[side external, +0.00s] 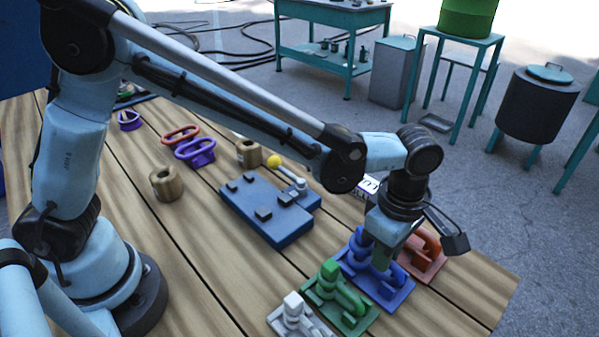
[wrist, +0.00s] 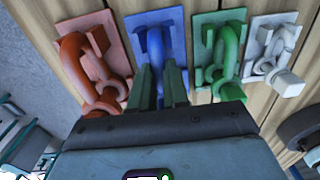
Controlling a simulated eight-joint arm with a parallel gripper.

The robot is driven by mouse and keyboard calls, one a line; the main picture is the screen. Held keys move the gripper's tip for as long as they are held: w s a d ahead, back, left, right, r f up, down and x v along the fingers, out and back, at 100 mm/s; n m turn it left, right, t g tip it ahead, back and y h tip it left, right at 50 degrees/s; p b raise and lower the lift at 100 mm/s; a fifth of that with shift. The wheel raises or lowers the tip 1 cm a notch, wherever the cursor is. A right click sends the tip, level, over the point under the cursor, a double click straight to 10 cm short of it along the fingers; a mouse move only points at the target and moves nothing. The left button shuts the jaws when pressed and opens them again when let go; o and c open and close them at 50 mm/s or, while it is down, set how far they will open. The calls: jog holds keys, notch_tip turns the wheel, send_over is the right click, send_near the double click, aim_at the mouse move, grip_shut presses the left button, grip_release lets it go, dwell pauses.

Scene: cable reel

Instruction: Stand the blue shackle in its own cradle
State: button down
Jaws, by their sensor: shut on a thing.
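The blue cradle (side external: 398,297) is a flat blue base on the table's right part, between the red and green ones. It shows in the wrist view too (wrist: 178,24). The blue shackle (wrist: 156,44) is at this cradle, partly covered by my fingers; it also shows in the side view (side external: 359,243). My gripper (side external: 381,256) points down over the blue base and is shut on the blue shackle. Its two greenish fingers show in the wrist view (wrist: 161,76). Whether the shackle is fully seated is hidden.
A red shackle on its base (side external: 428,250) stands close on one side; a green one (side external: 334,285) and a white one (side external: 294,312) stand on the other. A blue fixture plate (side external: 262,212), wooden spools (side external: 166,184) and oval rings (side external: 181,133) lie farther left.

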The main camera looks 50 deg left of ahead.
jog(key=shift+f, duration=0.15)
jog(key=c, duration=1)
grip_release()
jog(key=shift+c, duration=0.2)
notch_tip(320, 180, up, 12)
jog(key=s+a+f+m+t, duration=0.1)
jog(key=s+a+m+t, duration=0.2)
jog(key=a+m, duration=0.6)
jog(key=s+a+f+m+t, duration=0.2)
jog(key=a+m, duration=0.7)
jog(key=a, duration=0.8)
jog(key=shift+s+t, duration=0.8)
jog(key=shift+t, duration=0.3)
